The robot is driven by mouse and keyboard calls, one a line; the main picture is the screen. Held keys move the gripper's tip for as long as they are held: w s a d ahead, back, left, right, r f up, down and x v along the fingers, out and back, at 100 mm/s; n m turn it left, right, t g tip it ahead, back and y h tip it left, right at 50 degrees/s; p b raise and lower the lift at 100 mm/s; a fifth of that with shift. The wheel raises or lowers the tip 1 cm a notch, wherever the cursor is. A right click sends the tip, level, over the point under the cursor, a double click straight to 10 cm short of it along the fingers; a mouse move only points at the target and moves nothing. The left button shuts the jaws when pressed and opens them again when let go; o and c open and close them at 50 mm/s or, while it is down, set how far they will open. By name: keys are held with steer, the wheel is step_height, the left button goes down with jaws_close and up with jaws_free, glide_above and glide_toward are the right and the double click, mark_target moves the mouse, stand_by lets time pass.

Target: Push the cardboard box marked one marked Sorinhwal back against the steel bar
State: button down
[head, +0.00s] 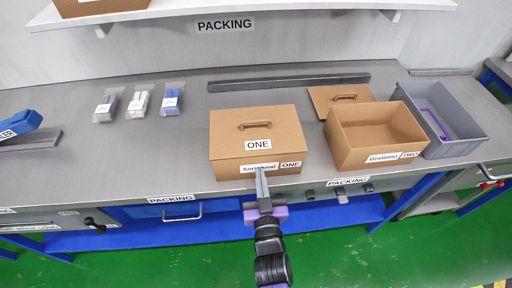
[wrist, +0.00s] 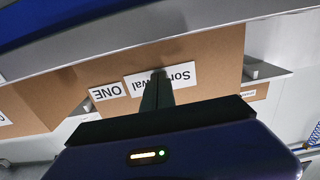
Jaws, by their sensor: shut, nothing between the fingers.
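The cardboard box marked one and Sorinhwal (head: 230,155) stands on the grey worktop near its front edge, with its lid on. Its front label also shows upside down in the wrist view, on the box's front face (wrist: 210,62). The steel bar (head: 288,82) lies on the worktop behind the box, with a strip of bare worktop between them. My gripper (head: 262,182) is shut and empty, its fingers pointing at the front face by the Sorinhwal label. In the wrist view the fingertips (wrist: 160,78) overlap the label's lower part; whether they touch cannot be told.
An open cardboard box marked two (head: 345,142) stands to the right, with a loose lid (head: 338,97) behind it and a grey bin (head: 458,125) beside it. Several small bagged packs (head: 138,104) lie at the back left.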

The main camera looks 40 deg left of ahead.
mark_target(259, 164)
steer(key=shift+b+x, duration=0.6)
steer(key=shift+x, duration=1.55)
steer(key=shift+w, duration=0.1)
steer(key=shift+b+x, duration=1.5)
steer(key=shift+x, duration=0.95)
steer(key=shift+b+x, duration=1.75)
steer(key=shift+x, duration=0.25)
steer(key=shift+p+v, duration=0.95)
steer(key=shift+v, duration=0.3)
steer(key=shift+p+v, duration=2)
steer(key=shift+v, duration=1.8)
